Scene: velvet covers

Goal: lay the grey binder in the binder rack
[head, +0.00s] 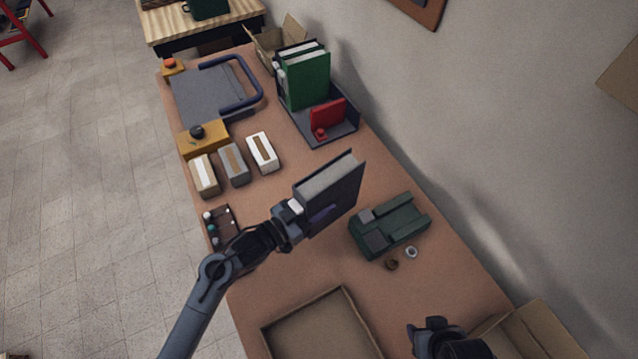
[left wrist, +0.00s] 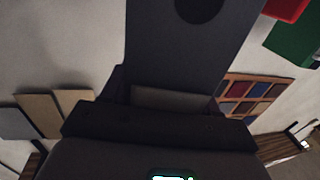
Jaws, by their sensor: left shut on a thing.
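The grey binder (head: 337,196) is held upright in the air above the middle of the table. My left gripper (head: 296,211) is shut on its near left edge. In the left wrist view the binder (left wrist: 190,50) fills the top middle, with a dark round spot on it. The binder rack (head: 343,137) stands farther back by the wall, apart from the held binder. It holds green binders (head: 309,82) upright at its far end and a red block-like piece (head: 328,115) nearer. My right gripper (head: 435,328) is at the bottom edge, its fingers unclear.
A dark green machine (head: 390,226) stands right of the held binder, with two small round parts beside it. Several boxes (head: 234,164) stand in a row at left, near a grey board with a blue handle (head: 208,95). An open carton (head: 268,338) lies at the front.

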